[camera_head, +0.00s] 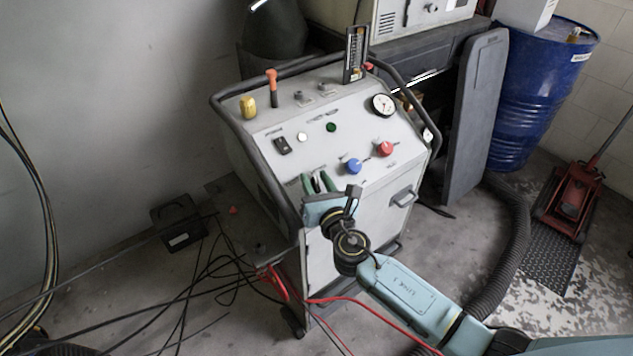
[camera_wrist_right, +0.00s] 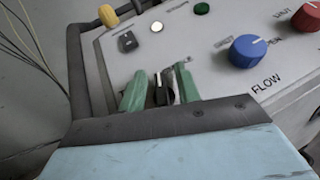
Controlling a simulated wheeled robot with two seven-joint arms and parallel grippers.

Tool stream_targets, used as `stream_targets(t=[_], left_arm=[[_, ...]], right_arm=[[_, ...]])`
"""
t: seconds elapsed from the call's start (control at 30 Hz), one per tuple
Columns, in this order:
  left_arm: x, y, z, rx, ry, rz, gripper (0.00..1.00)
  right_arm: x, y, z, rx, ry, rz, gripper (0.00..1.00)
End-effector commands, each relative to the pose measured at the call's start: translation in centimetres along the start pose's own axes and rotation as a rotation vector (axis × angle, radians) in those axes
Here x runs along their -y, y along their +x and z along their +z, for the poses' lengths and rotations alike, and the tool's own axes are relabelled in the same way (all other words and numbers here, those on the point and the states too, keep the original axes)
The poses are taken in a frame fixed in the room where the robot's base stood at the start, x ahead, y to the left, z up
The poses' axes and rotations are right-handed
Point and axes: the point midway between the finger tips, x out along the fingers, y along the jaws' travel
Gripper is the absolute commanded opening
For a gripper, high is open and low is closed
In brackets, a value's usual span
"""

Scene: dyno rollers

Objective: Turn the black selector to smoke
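The black selector (camera_wrist_right: 162,90) is a small dark knob on the sloped grey panel of the machine. It shows in the right wrist view between the two green fingers of my right gripper (camera_wrist_right: 160,92). The fingers stand apart on either side of it, with a gap visible at the left finger. In the head view the right gripper (camera_head: 318,184) is at the panel's lower left part. The selector's lower part, its pointer and any smoke label are hidden or unreadable. My left gripper is not in view.
On the panel are a blue knob (camera_head: 353,166), a red knob (camera_head: 385,148), a black rocker switch (camera_head: 283,145), a green button (camera_head: 331,127) and a gauge (camera_head: 383,104). A dark tubular rail (camera_head: 258,165) runs along the panel's left side. Cables lie on the floor.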

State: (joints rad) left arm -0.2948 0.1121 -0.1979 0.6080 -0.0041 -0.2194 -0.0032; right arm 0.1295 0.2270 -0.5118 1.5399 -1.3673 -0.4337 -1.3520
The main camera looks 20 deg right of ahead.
Motion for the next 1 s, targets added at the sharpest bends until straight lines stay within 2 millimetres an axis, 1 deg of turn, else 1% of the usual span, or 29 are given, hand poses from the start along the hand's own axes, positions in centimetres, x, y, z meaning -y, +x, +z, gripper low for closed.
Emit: stream_targets(t=[0.17, 0.27, 0.4, 0.43, 0.67, 0.83, 1.0], left_arm=[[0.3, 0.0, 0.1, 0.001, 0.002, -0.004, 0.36], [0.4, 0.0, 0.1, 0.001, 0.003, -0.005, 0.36], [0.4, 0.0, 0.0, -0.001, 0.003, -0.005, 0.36], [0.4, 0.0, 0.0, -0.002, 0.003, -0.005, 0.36], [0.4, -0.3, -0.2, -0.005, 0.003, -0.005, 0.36], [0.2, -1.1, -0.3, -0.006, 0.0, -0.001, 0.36], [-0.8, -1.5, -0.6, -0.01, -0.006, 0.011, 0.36]], right_arm=[[0.0, 0.0, 0.0, 0.0, 0.001, 0.0, 0.33], [0.0, 0.0, 0.0, 0.0, 0.0, 0.0, 0.21], [0.0, 0.0, 0.0, 0.0, 0.0, 0.0, 0.03], [0.0, 0.0, 0.0, 0.0, 0.0, 0.0, 0.0], [-0.1, 0.0, 0.1, 0.0, 0.017, -0.028, 0.0], [-0.1, 0.0, 0.2, -0.001, 0.093, -0.169, 0.0], [0.0, 0.0, 0.1, 0.0, 0.158, -0.299, 0.0]])
